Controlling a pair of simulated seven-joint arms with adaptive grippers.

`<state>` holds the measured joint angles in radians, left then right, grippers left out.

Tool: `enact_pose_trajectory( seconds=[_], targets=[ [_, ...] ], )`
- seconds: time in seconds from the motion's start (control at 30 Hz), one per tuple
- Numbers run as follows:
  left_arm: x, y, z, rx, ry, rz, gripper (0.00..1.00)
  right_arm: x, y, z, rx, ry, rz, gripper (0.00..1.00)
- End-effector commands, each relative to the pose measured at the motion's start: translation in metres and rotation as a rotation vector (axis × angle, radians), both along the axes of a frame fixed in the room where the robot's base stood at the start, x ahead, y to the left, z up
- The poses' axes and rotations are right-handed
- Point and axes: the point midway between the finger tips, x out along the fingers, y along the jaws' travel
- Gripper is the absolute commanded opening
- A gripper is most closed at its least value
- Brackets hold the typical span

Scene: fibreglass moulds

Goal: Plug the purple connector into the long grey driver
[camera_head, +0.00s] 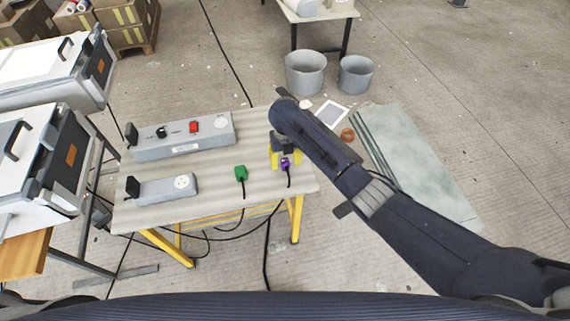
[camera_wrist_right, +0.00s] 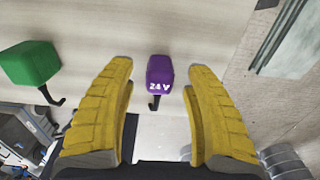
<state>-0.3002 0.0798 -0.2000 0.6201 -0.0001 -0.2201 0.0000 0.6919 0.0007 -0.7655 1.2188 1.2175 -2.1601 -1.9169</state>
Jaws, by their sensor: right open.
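The purple connector (camera_head: 285,164) lies near the right end of the table, its black cable hanging over the front edge. In the right wrist view the purple connector (camera_wrist_right: 160,76), marked "24 V", sits between and just beyond the tips of my right gripper (camera_wrist_right: 161,70). The yellow fingers are open, one on each side, with a gap to the connector. In the head view my right gripper (camera_head: 281,162) is over the table at the connector. The long grey driver (camera_head: 182,137) lies at the back left of the table, with a red part on top. My left gripper is not in view.
A green connector (camera_head: 241,173) lies left of the purple one and also shows in the wrist view (camera_wrist_right: 30,64). A shorter grey driver (camera_head: 162,190) lies at the front left of the table (camera_head: 215,190). Cables hang below the table. Two grey buckets stand behind it.

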Motion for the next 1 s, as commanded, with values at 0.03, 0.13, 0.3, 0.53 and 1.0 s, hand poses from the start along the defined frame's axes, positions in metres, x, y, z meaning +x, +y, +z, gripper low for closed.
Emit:
enact_pose_trajectory(
  seconds=[0.03, 0.13, 0.3, 0.53, 1.0],
  targets=[
    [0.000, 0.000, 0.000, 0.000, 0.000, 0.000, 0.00, -0.001, 0.000, -0.006, 0.000, 0.002, 0.000, 0.53],
    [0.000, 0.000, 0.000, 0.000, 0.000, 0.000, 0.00, -0.001, 0.000, -0.013, 0.000, 0.001, 0.001, 0.53],
    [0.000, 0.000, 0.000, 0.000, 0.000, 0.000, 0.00, 0.000, 0.001, -0.017, 0.001, 0.000, 0.002, 0.53],
    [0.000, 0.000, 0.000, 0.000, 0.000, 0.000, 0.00, 0.000, 0.001, -0.017, 0.000, 0.000, 0.002, 0.53],
    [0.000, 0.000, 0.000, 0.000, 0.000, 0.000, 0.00, 0.000, 0.000, -0.016, 0.000, 0.000, 0.002, 0.08]
  ],
)
